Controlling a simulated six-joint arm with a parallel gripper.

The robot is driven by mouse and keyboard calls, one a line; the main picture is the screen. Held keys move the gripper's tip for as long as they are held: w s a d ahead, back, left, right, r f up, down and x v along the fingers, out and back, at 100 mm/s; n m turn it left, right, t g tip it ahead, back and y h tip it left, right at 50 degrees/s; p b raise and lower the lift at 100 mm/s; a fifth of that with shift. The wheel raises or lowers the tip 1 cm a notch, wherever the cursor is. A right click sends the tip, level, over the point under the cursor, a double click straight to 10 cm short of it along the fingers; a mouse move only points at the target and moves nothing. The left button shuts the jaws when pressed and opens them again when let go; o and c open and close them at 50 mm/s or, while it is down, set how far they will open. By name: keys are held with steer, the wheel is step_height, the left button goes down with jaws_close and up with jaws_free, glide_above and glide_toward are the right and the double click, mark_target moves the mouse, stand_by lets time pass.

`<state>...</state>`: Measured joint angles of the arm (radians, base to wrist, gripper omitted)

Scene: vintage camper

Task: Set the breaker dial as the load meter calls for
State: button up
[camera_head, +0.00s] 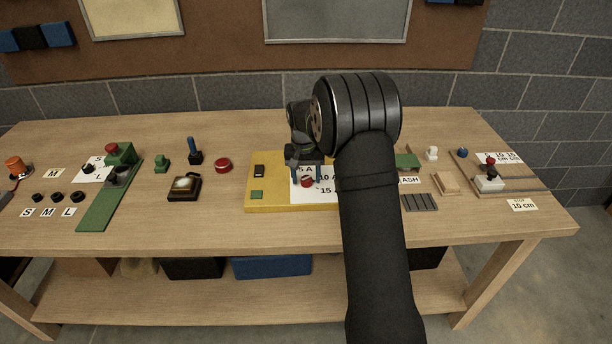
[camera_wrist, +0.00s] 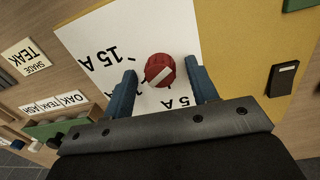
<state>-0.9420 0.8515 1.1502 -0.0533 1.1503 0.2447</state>
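The breaker dial is a red round knob (camera_head: 308,182) with a pale stripe across it, on a white card (camera_head: 303,196) on a yellow board (camera_head: 275,206). In the wrist view the dial (camera_wrist: 160,70) shows whole, its stripe slanting lower left to upper right. The card reads 15 A and 5 A; the label between is partly hidden by a finger. My gripper (camera_head: 306,176) is over the dial, blue fingers apart on either side. In the wrist view my gripper (camera_wrist: 161,72) shows gaps beside the dial. I cannot make out a load meter reading.
A black switch (camera_head: 259,171) and green square (camera_head: 257,195) are on the same board. A red button (camera_head: 222,165) and black boxed lamp (camera_head: 185,186) stand left. Right are a grey ribbed plate (camera_head: 420,203) and a slider with red knob (camera_head: 490,161). My arm covers the board's right side.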

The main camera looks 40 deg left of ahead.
mark_target(303, 179)
step_height(303, 179, up, 18)
steer(key=shift+s+a+f, duration=0.25)
steer(key=shift+s+a, duration=0.05)
stand_by(0.3)
steer(key=shift+f, duration=0.1)
stand_by(0.4)
steer(key=f, duration=1.7)
steer(key=shift+w+d+f, duration=0.2)
steer(key=shift+w+d, duration=0.1)
steer(key=shift+d, duration=0.05)
steer(key=shift+r, duration=0.1)
